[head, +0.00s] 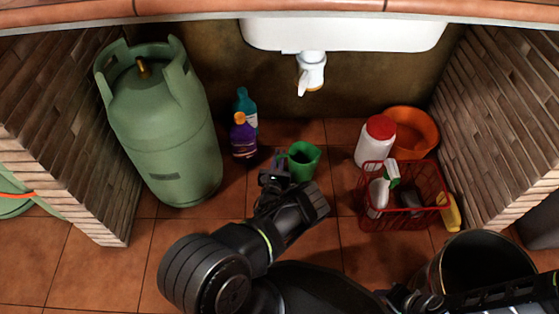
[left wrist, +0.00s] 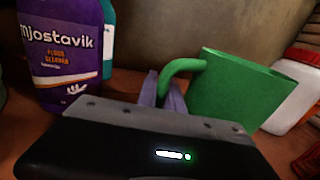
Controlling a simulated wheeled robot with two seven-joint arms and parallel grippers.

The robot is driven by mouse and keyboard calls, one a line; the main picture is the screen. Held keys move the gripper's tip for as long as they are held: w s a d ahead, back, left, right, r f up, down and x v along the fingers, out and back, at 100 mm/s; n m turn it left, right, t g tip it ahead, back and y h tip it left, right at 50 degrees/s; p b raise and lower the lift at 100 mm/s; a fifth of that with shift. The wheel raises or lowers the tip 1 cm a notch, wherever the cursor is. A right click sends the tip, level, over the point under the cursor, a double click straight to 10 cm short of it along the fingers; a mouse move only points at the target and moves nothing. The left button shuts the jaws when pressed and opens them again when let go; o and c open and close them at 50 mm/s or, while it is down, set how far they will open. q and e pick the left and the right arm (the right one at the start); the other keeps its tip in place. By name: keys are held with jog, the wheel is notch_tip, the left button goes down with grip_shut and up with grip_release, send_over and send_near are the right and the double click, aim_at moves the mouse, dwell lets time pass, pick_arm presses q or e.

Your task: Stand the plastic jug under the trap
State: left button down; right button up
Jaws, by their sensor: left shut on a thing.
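The green plastic jug (head: 304,160) is low over the tiled floor, right of the purple bottle; I cannot tell whether its base touches the floor. The white trap (head: 312,72) hangs under the sink, above and behind the jug in the head view. My left gripper (head: 281,168) is shut on the jug's handle, at the jug's left side. In the left wrist view the jug (left wrist: 238,90) shows its handle between the fingers (left wrist: 165,95), and its bottom is partly hidden by my gripper. Dark parts of my right arm show at the lower right; its fingers are not clear.
A purple bottle (head: 243,138) and a teal bottle (head: 245,106) stand left of the jug, near a green gas cylinder (head: 165,130). Right are a red-lidded white container (head: 372,146), an orange basin (head: 412,130), a red basket (head: 405,212) and a black bucket (head: 480,262). Brick walls flank both sides.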

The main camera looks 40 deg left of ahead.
pick_arm(q)
jog(key=shift+f, duration=0.75)
jog(key=shift+r, duration=0.1)
jog(key=c, duration=1.5)
grip_release()
jog(key=shift+f, duration=0.2)
jog(key=shift+s+r, duration=0.1)
